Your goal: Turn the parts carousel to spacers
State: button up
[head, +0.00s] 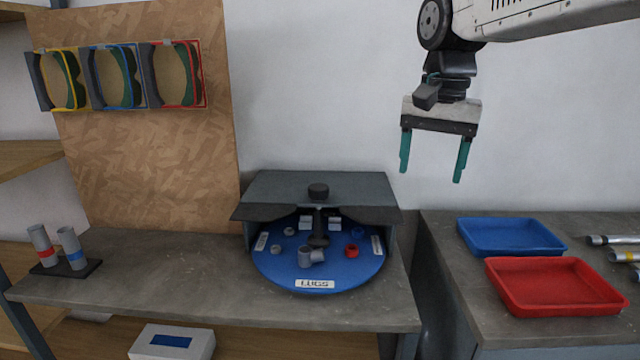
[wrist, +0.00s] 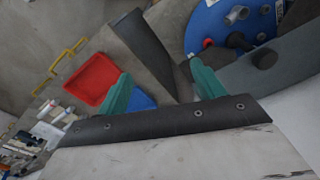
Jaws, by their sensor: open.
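The parts carousel is a round blue turntable (head: 345,278) under a dark grey housing (head: 280,188) on the workbench. Its front label reads LUGS (head: 314,284); other white labels at the left and right sides are too small or angled to read. Grey fittings and a red ring (head: 351,251) sit on it. A black knob (head: 318,190) stands on top of the housing. My gripper (head: 432,165) is open and empty, in the air to the upper right of the carousel, touching nothing. In the wrist view the turntable (wrist: 205,22) shows at the upper right, beyond the fingers.
A blue tray (head: 511,237) and a red tray (head: 555,287) lie on the right bench, with metal tubes (head: 622,256) beside them. A gap separates the two benches. Two grey tubes (head: 42,245) stand in a holder at left. Framed pieces (head: 120,77) hang on a board.

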jog(key=w+a+f+m, duration=0.1)
jog(key=w+a+m, duration=0.1)
jog(key=w+a, duration=0.95)
jog(key=m, duration=0.3)
send_over(319, 186)
jog(key=shift+g, duration=0.3)
notch_tip(319, 186, down, 4)
jog(key=shift+s+f, duration=0.1)
jog(key=shift+s, duration=0.05)
jog(key=shift+a+f, duration=0.1)
jog(key=shift+f, duration=0.25)
notch_tip(319, 186, down, 7)
jog(key=shift+c, duration=0.3)
jog(key=c, duration=1.3)
